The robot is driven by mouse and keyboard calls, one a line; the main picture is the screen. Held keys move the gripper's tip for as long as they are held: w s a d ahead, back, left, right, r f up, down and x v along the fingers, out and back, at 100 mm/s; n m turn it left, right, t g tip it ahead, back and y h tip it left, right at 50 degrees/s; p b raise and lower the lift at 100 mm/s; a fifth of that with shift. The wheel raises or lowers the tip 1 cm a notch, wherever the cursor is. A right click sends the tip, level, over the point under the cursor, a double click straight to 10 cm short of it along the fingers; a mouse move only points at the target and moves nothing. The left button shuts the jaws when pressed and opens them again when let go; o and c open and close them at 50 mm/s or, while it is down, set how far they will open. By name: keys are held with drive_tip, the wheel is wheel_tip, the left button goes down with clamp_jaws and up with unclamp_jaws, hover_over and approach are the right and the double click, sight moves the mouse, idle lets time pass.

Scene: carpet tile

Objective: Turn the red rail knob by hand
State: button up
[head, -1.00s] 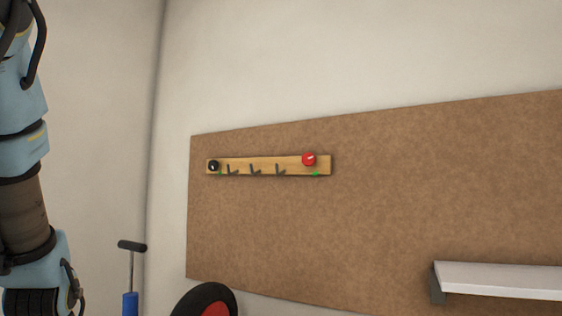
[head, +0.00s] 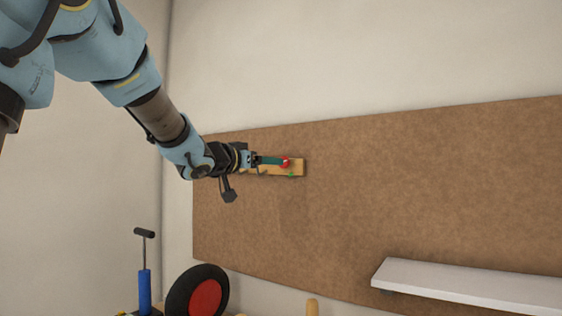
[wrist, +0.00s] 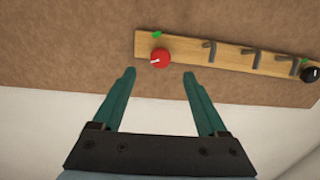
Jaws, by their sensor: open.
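The red knob (head: 284,162) is on the right end of a wooden rail (head: 299,167) on the brown board. In the wrist view the red knob (wrist: 160,58), with a white pointer line, shows beyond and between my fingertips. My gripper (wrist: 158,72) is open and empty, its two green fingers apart. In the head view my gripper (head: 272,160) reaches across the rail from the left, its tips close to the knob. I cannot tell whether they touch it. A green mark (wrist: 157,35) sits on the rail beside the knob. My arm hides the rail's left part in the head view.
A black knob (wrist: 311,74) is at the rail's other end, with dark hooks (wrist: 254,56) between. A white shelf (head: 470,287) is at lower right. A black and red wheel (head: 197,293) and a blue pump (head: 144,290) stand at lower left.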

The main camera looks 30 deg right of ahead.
sight(285, 162)
drive_tip(key=p+x, duration=0.2)
drive_tip(key=x, duration=0.6)
clamp_jaws()
idle(0.5)
